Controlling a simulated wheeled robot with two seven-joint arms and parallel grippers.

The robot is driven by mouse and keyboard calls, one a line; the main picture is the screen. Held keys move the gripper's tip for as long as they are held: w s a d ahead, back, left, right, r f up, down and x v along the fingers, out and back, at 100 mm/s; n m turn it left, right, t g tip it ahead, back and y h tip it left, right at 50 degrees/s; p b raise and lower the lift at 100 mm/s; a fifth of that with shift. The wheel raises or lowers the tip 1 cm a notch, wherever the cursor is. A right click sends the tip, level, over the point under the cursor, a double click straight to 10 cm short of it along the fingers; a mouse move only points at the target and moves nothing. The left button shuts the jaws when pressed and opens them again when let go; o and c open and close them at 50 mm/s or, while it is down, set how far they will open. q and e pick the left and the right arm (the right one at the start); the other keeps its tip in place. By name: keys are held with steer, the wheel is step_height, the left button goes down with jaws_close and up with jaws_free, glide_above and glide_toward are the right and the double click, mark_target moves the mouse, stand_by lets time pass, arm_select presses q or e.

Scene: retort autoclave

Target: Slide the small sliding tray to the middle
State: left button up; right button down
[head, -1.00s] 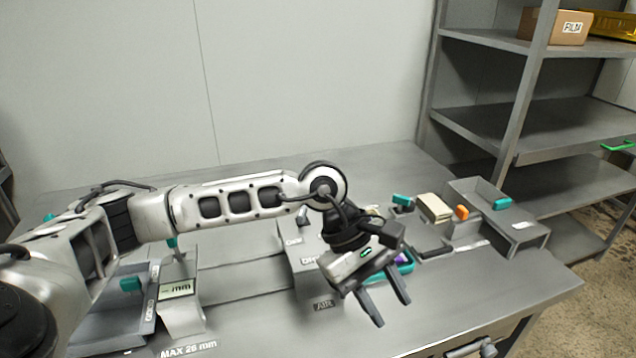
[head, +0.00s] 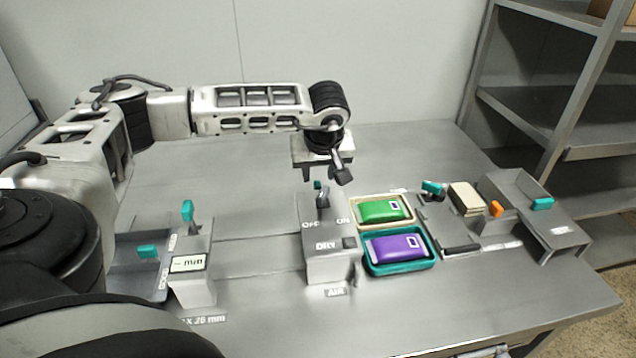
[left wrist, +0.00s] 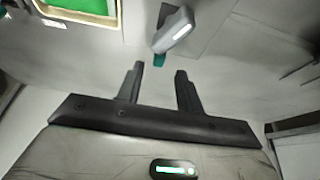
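A small teal piece (head: 317,185) shows behind the box's lever switch (head: 322,198); in the left wrist view the teal piece (left wrist: 159,60) lies just beyond the fingertips, beside the lever (left wrist: 174,28). I cannot tell which part is the small sliding tray, or whether the teal piece belongs to it. My right gripper is not in view.
A cream tray (head: 381,227) holds a green pouch; a teal tray (head: 400,271) holds a purple pouch. A gauge with a display (head: 188,264) stands left. The back of the table is clear.

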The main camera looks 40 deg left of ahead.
mark_target(317, 184)
arm_select(q)
steer(key=x, duration=0.6)
jaws_close()
